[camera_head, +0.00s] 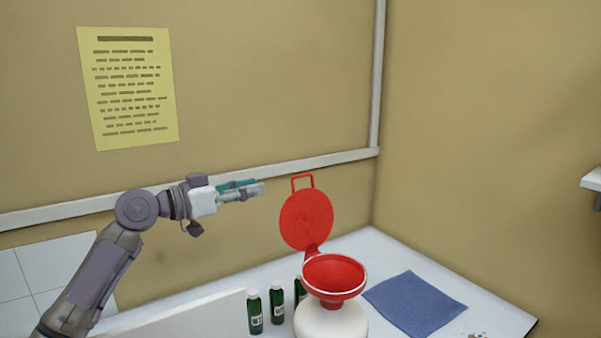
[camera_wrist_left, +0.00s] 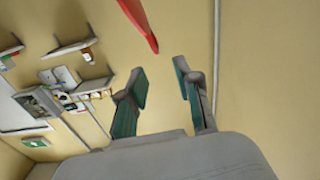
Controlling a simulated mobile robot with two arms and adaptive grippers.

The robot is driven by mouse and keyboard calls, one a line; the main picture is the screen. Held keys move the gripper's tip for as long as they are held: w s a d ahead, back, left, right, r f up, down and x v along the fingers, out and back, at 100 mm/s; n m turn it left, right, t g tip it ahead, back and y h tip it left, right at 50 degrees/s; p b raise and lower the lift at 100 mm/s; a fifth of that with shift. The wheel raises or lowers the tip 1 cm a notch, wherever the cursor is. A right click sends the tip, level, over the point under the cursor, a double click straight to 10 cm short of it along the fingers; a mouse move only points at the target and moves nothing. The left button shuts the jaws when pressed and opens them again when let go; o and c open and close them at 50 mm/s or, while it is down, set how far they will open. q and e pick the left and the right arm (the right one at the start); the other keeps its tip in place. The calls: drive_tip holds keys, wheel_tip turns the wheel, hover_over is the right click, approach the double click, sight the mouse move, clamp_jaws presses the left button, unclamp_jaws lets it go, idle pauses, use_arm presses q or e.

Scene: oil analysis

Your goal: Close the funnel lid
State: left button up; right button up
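The red funnel (camera_head: 335,274) sits on a white container (camera_head: 330,320) on the table. Its round red lid (camera_head: 306,219) stands upright, open, at the funnel's back left, with a loop handle (camera_head: 302,182) on top. My left gripper (camera_head: 262,188) is in the air to the left of the lid's upper part and appears apart from it. In the left wrist view its two teal-padded fingers (camera_wrist_left: 163,88) are spread with nothing between them. A red edge, likely of the lid (camera_wrist_left: 140,22), shows beyond the fingers at the top.
Several dark green bottles (camera_head: 277,302) stand left of the white container. A blue cloth (camera_head: 414,304) lies on the white table (camera_head: 372,250) to the right. A yellow sheet (camera_head: 128,88) hangs on the wall.

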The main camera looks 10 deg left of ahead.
sight(303, 176)
use_arm(q)
drive_tip(key=p+x, duration=0.1)
drive_tip(key=x, duration=0.3)
drive_tip(key=p+x, duration=0.2)
drive_tip(key=x, duration=0.2)
drive_tip(key=p+x, duration=0.2)
drive_tip(key=x, duration=0.2)
drive_tip(key=shift+s+d+r, duration=0.2)
drive_tip(key=shift+s+r, duration=0.05)
drive_tip(key=shift+w+d+f+p, duration=0.1)
drive_tip(key=shift+w+d+p, duration=0.25)
drive_tip(key=shift+d, duration=0.05)
clamp_jaws()
